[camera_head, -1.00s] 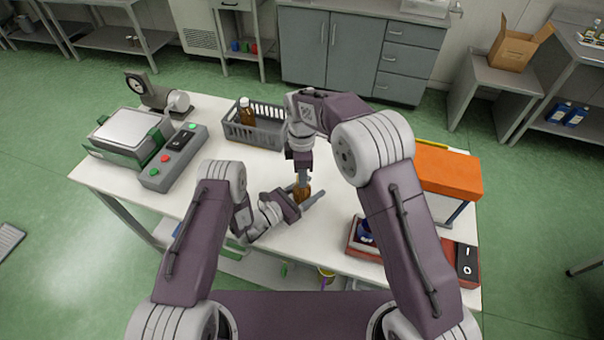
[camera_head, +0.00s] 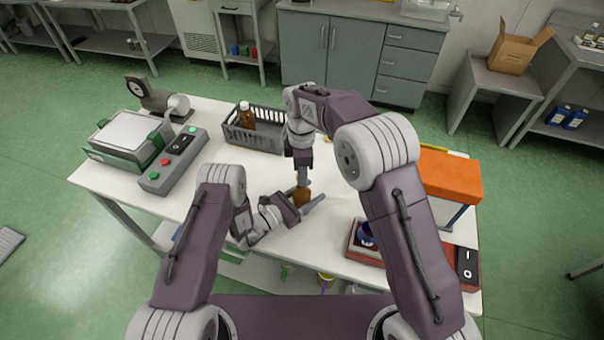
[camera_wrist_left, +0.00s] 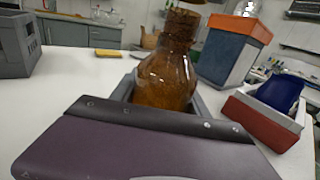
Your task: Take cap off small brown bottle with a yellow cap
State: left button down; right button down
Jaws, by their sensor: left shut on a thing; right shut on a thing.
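The small brown bottle (camera_head: 302,197) stands near the middle of the white table. My left gripper (camera_head: 305,203) is shut around its body from the left. In the left wrist view the bottle (camera_wrist_left: 165,80) is upright between the jaws, and its brown neck shows with no yellow cap on it. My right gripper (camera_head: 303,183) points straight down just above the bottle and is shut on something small. Its fingers hide most of that piece, probably the yellow cap; its colour cannot be made out.
A grey basket (camera_head: 266,138) behind holds another brown bottle with a white cap (camera_head: 246,115). A scale (camera_head: 128,138) and a button box (camera_head: 174,158) stand left. An orange-topped box (camera_head: 447,173) and a red tray with a blue object (camera_head: 365,236) lie right.

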aim_at(294, 202)
pick_arm(q)
jog(key=shift+r, duration=0.1)
pick_arm(e)
notch_tip(294, 202, up, 4)
jog(key=shift+r, duration=0.1)
pick_arm(q)
jog(key=shift+c, duration=2.3)
grip_release()
jog(key=shift+a, duration=0.1)
jog(key=b+v, duration=0.1)
jog(key=v, duration=1)
jog(key=shift+b, duration=0.3)
pick_arm(e)
jog(key=shift+f, duration=0.85)
pick_arm(q)
jog(key=shift+s+a, duration=0.3)
jog(key=shift+s, duration=0.05)
